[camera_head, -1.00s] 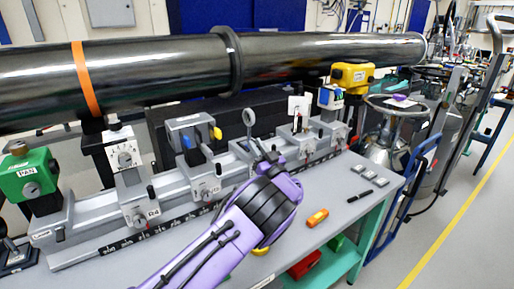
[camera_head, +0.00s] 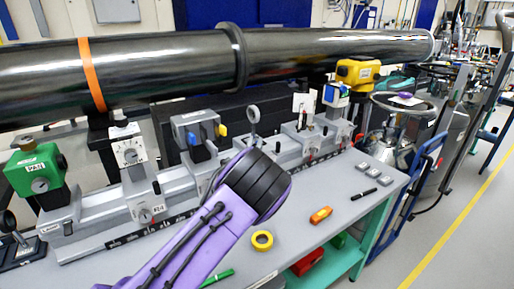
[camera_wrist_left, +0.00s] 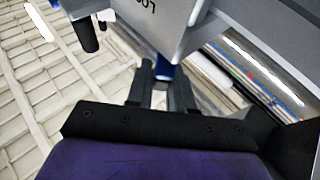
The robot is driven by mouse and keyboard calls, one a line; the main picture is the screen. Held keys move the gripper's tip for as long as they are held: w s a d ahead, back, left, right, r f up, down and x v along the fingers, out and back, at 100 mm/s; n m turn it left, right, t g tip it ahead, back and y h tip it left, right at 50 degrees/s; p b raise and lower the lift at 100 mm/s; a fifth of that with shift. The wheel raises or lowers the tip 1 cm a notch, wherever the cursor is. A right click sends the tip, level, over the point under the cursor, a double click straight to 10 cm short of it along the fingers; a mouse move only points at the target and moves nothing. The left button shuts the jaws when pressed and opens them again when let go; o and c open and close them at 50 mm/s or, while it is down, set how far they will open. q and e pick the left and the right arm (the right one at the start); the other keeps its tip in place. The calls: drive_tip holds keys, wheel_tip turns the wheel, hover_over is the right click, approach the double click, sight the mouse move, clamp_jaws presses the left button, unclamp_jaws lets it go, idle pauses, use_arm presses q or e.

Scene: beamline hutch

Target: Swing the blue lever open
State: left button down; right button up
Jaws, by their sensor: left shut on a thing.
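In the left wrist view, the blue lever (camera_wrist_left: 163,72) shows as a small blue piece between my two dark fingertips, just under a grey block (camera_wrist_left: 150,22) with lettering that starts "LOC". My left gripper (camera_wrist_left: 162,86) is shut on this blue lever. Most of the lever is hidden by the fingers and the block. In the head view my purple left wrist reaches over the bench to the grey rail and hides the gripper and what it holds. My right gripper is not in view.
A long dark pipe (camera_head: 160,72) runs above the rail. Along the rail stand a green unit (camera_head: 38,170), a dial post (camera_head: 128,150), a block with blue and yellow parts (camera_head: 200,128) and a round lens (camera_head: 254,115). A tape roll (camera_head: 262,240) and an orange item (camera_head: 320,215) lie on the bench front.

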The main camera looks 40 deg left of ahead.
use_arm(q)
drive_tip(key=shift+a+m+t+h+b, duration=0.15)
drive_tip(key=shift+m+t+h+b, duration=0.25)
drive_tip(key=shift+h, duration=0.5)
drive_tip(key=shift+a+m+t+h+b, duration=0.1)
drive_tip(key=shift+m+t+h, duration=0.1)
drive_tip(key=shift+m+h, duration=0.55)
drive_tip(key=shift+h, duration=0.35)
drive_tip(key=c, duration=1.1)
unclamp_jaws()
